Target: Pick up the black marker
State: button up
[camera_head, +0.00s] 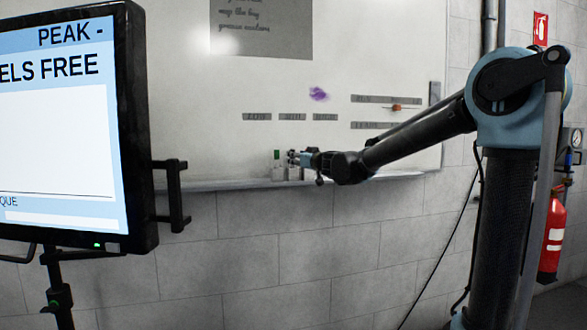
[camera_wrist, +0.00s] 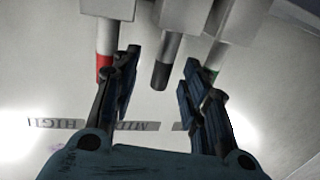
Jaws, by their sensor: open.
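The black marker (camera_wrist: 164,73) shows in the wrist view as a pale barrel with a dark end, upper end inside a light block-shaped holder. My gripper (camera_wrist: 160,60) is open, with one finger on each side of this marker; a gap shows on both sides. A red-ended marker (camera_wrist: 104,66) stands left of the left finger. A green-ended marker (camera_wrist: 213,72) is partly hidden behind the right finger. In the head view my gripper (camera_head: 293,157) is at the whiteboard's lower edge, beside a green-topped marker (camera_head: 277,155). I cannot make out the black marker there.
A monitor on a stand (camera_head: 140,130) is at the left. A red extinguisher (camera_head: 552,235) hangs at the right.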

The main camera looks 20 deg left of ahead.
jog(key=shift+f+x, duration=0.15)
jog(key=shift+x, duration=0.9)
jog(key=shift+f+x, duration=0.15)
jog(key=shift+x, duration=0.9)
jog(key=shift+s, duration=0.1)
grip_shut()
